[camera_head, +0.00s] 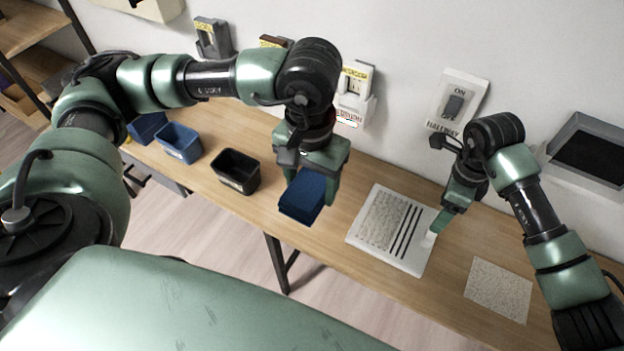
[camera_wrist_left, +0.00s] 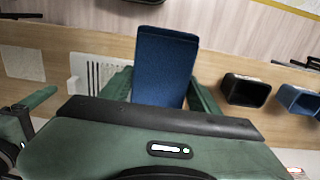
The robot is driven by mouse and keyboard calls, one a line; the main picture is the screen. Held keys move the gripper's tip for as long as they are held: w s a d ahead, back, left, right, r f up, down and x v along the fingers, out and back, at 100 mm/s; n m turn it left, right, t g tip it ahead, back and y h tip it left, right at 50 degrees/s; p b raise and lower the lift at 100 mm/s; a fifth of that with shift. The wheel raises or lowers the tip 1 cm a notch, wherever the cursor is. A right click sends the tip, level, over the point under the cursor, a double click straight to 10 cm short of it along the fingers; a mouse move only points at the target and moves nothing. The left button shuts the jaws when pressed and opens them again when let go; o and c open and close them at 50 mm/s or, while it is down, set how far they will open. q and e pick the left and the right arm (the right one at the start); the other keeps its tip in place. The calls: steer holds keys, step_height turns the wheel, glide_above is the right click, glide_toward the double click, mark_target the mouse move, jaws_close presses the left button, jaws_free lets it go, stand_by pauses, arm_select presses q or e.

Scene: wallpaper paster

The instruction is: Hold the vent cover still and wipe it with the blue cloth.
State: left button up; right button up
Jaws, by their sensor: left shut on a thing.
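The blue cloth (camera_head: 302,196) is a dark blue folded block between the fingers of my left gripper (camera_head: 311,185). It hangs above the table's front part, left of the vent cover, and fills the middle of the left wrist view (camera_wrist_left: 165,65). The vent cover (camera_head: 411,256) is a white plate with a rough grey patch and several dark slots, lying flat on the table; part of it shows in the left wrist view (camera_wrist_left: 90,67). The cloth is apart from it. My right gripper (camera_head: 436,232) is at the cover's right edge, by a small white tab; its jaw gap is unclear.
A black bin (camera_head: 236,171) and blue bins (camera_head: 179,142) stand along the table to the left. A speckled sheet (camera_head: 498,289) lies on the right. The wall behind carries a hallway switch (camera_head: 456,104) and a dark-faced grey frame (camera_head: 590,150).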

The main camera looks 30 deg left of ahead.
mark_target(428, 232)
arm_select(q)
steer(key=shift+w+f, duration=0.1)
steer(key=shift+f, duration=0.15)
step_height(428, 232, down, 7)
steer(key=b, duration=0.7)
arm_select(e)
step_height(428, 232, down, 12)
steer(key=shift+r, duration=0.1)
jaws_close()
jaws_free()
